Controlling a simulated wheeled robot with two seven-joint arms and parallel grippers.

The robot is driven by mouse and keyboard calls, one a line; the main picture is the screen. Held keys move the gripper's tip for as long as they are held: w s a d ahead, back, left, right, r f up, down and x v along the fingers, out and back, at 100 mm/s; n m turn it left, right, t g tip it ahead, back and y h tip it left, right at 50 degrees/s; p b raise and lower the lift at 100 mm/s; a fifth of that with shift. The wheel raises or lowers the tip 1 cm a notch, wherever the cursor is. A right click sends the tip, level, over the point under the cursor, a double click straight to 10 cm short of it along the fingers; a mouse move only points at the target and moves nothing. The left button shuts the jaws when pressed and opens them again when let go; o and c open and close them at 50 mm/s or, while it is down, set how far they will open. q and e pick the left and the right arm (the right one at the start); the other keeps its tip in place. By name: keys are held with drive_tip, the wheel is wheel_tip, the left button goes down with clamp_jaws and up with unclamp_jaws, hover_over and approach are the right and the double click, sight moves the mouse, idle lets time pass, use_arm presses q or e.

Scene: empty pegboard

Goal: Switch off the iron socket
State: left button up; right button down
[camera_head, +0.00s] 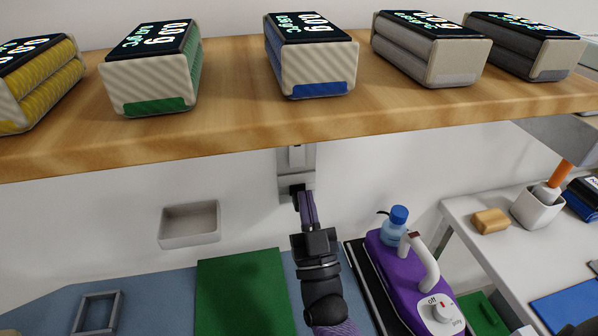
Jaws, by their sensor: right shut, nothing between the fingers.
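The socket (296,158) is a grey plate on the white wall, just under the wooden shelf. My right gripper (299,192) reaches up from the bottom of the view to the lower part of the socket. Its fingers are shut with nothing seen between them. The tips overlap the socket's lower end and hide part of it; I cannot tell whether they touch it. The socket's switch position cannot be made out. The purple iron (395,262) lies to the right of my right arm, with a white handle and a dial marked "off". My left gripper is not in view.
The wooden shelf (230,122) crosses above the gripper and carries several boxes with displays. A small grey tray (190,239) is on the wall to the left. A green mat (240,300) lies below. A white table (480,240) with small items stands at right.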

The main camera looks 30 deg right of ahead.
sight(295, 157)
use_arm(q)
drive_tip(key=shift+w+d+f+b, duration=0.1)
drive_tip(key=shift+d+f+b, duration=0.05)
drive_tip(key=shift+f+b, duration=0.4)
use_arm(e)
drive_tip(key=w, duration=0.2)
drive_tip(key=w+d, duration=0.1)
drive_tip(key=w, duration=0.1)
drive_tip(key=w+r, duration=0.1)
drive_tip(key=w, duration=0.1)
drive_tip(key=shift+d, duration=0.25)
